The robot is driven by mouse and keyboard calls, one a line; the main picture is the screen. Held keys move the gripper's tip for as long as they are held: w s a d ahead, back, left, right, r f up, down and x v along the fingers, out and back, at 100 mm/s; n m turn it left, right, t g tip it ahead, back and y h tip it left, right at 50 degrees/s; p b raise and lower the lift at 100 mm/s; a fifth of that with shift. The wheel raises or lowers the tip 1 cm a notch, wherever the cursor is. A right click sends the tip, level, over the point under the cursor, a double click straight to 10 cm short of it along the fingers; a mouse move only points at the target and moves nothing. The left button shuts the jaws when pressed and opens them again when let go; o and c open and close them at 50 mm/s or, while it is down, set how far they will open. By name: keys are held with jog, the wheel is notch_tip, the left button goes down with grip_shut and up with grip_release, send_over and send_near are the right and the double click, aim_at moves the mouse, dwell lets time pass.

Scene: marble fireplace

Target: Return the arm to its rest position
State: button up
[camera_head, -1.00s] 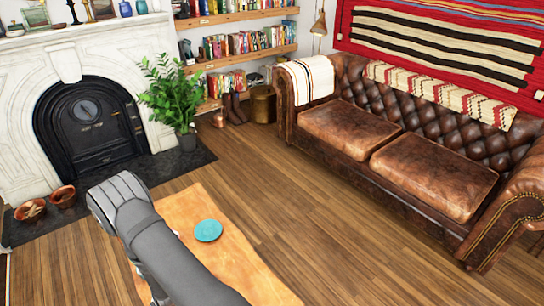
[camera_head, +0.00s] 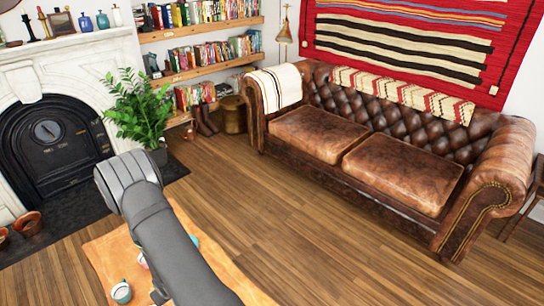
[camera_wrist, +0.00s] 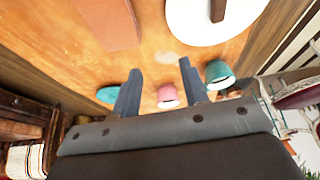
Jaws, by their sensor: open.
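My arm (camera_head: 165,235) reaches in from the bottom of the head view over the wooden table (camera_head: 105,262); its gripper end is mostly hidden there. In the wrist view my gripper (camera_wrist: 160,66) is open, with two dark fingers apart and nothing held between them. A pink cup (camera_wrist: 168,97) shows between and beyond the fingers.
A white plate (camera_wrist: 205,22) and a reddish-brown flat piece (camera_wrist: 110,22) lie on the table. A teal cup (camera_head: 121,292) is near the table's left side. A leather sofa (camera_head: 385,160), a potted plant (camera_head: 140,108) and a fireplace (camera_head: 50,135) surround open floor (camera_head: 320,240).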

jog(key=shift+m, duration=0.5)
jog(key=w+a+f, duration=0.1)
jog(key=w+a, duration=0.1)
jog(key=a, duration=0.1)
jog(key=w+a+f, duration=0.2)
jog(key=w+a, duration=0.1)
jog(key=a, duration=0.1)
jog(key=w+a+f, duration=0.1)
jog(key=w+a, duration=0.1)
jog(key=a, duration=0.2)
jog(key=shift+w+a+f, duration=0.1)
jog(key=shift+w+f, duration=0.15)
jog(key=shift+w, duration=0.1)
jog(key=shift+f, duration=0.45)
